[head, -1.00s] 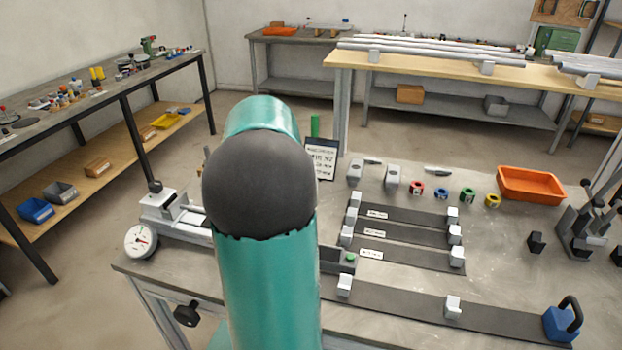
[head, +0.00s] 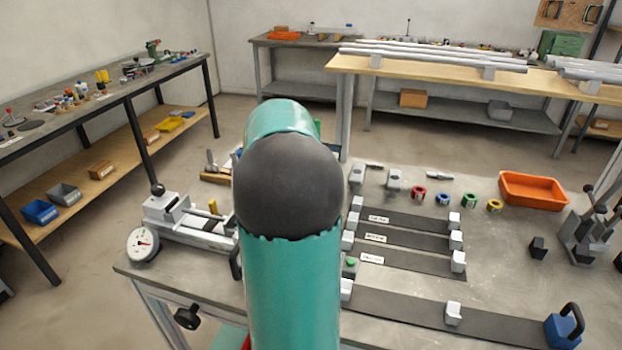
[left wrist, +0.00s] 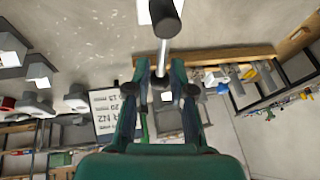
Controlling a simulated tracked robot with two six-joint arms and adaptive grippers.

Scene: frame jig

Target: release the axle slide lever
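A grey slide fixture (head: 185,222) with a round dial gauge (head: 142,244) stands at the left end of the bench. A black ball knob (head: 157,188) stands up at its far left end. I cannot tell for certain which part is the release lever. In the left wrist view, a metal rod with a black end (left wrist: 166,22) runs down to the space between the fingers of my left gripper (left wrist: 160,70). The fingers are apart, and no firm contact with the rod shows. A teal arm of mine hides the middle of the head view and any gripper behind it. My right gripper is not visible.
Grey blocks on dark strips (head: 400,240), coloured rings (head: 442,199), an orange bin (head: 532,190) and a blue block with a handle (head: 563,330) occupy the bench to the right. A wooden piece (head: 215,178) lies behind the fixture. A black clamp knob (head: 187,317) hangs at the front edge.

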